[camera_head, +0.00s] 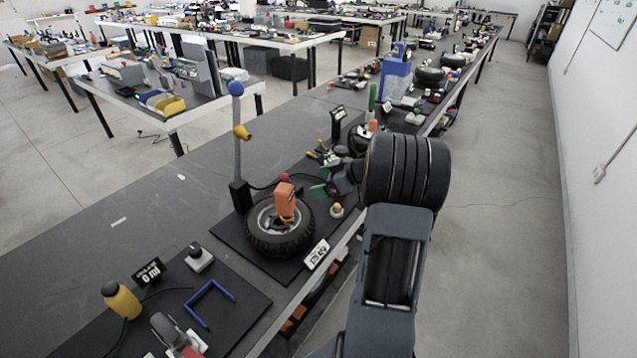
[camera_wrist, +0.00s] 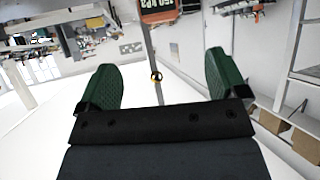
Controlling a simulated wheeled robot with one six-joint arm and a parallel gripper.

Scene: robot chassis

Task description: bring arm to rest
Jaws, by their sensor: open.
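My gripper (camera_wrist: 164,88) is open, with its two green fingers wide apart and nothing between them in the wrist view. In the head view my gripper (camera_head: 318,180) is partly hidden by my dark arm, which reaches up at the right of the long table. The green fingers are a little right of a black tire (camera_head: 263,243) that has an orange device (camera_head: 285,199) on it. I cannot tell whether they touch anything.
A grey post (camera_head: 238,140) with a blue ball stands behind the tire. The floor (camera_head: 490,250) right of the arm is clear, up to a white wall.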

